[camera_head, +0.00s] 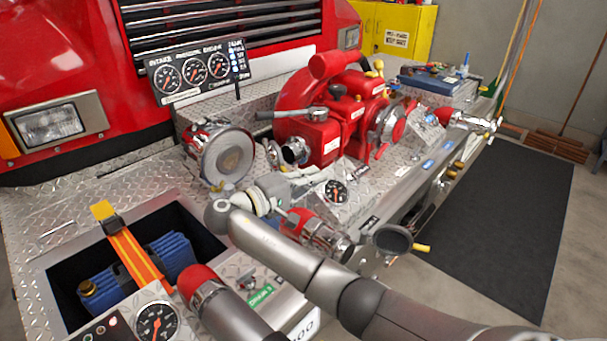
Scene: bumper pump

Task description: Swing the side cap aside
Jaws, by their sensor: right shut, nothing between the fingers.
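A dark round cap (393,238) with a yellow knob hangs at the front edge of the bumper, beside a red and silver fitting (318,236). A larger silver round cap (228,157) faces forward, left of the red pump (318,138). I cannot tell for sure which of them is the side cap. My right arm comes in from the lower right and bends back over the deck. My right gripper (314,177) is shut and empty, low in front of the pump's open silver port (295,151). Its fingertips are small and hard to make out. My left gripper is not in view.
An open well (60,268) with blue hose and an orange strap lies at left. A gauge panel (200,72) stands behind. A small gauge (335,192) sits close to my right gripper. A red-ended silver fitting (205,286) rises in front. A black mat (500,220) covers floor at right.

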